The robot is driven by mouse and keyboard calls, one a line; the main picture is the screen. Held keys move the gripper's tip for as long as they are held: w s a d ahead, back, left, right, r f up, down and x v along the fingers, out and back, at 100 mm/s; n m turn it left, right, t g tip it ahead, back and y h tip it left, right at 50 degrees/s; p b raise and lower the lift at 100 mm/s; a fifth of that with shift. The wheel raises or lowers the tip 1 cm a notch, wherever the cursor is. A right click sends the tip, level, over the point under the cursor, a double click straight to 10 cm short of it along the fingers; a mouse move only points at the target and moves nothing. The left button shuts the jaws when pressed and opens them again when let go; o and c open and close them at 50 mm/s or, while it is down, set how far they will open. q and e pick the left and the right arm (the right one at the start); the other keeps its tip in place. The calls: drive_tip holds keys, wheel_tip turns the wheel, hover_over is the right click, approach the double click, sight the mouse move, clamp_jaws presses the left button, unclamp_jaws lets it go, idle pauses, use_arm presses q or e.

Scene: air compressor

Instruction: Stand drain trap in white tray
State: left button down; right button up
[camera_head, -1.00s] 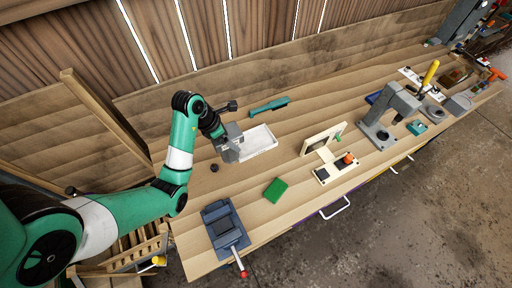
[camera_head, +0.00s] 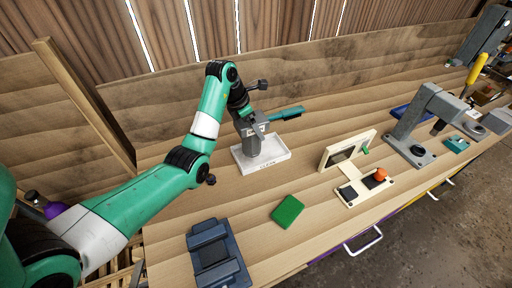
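The white tray (camera_head: 279,160) lies flat on the bench, with dark lettering on its front rim. The drain trap (camera_head: 251,146), a grey cylinder-like piece, looks upright over the left part of the tray. Its lower end is at the tray floor, but I cannot tell whether it touches. My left gripper (camera_head: 254,130) is at its upper end and appears shut on it; the fingers hide its top. My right gripper is not in view.
A teal tool (camera_head: 286,113) lies behind the tray. A wooden stand (camera_head: 347,150) and grey press (camera_head: 413,135) stand right. A blue-grey vise-like fixture (camera_head: 215,255) sits at the front edge.

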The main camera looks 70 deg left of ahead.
use_arm(q)
drive_tip(key=shift+w+a+f+b, duration=0.15)
drive_tip(key=shift+w+f+b, duration=0.1)
drive_tip(key=shift+f+b, duration=0.25)
drive_tip(key=shift+r, duration=0.1)
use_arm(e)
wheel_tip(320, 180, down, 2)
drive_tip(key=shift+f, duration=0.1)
use_arm(q)
drive_tip(key=shift+w+a, duration=0.1)
wheel_tip(320, 180, down, 3)
drive_tip(key=shift+w+a+f+b, duration=0.1)
drive_tip(key=shift+f+b, duration=0.05)
drive_tip(key=shift+b, duration=0.85)
drive_tip(key=shift+f, duration=0.15)
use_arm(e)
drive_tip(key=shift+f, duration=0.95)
use_arm(q)
unclamp_jaws()
drive_tip(key=shift+f, duration=0.1)
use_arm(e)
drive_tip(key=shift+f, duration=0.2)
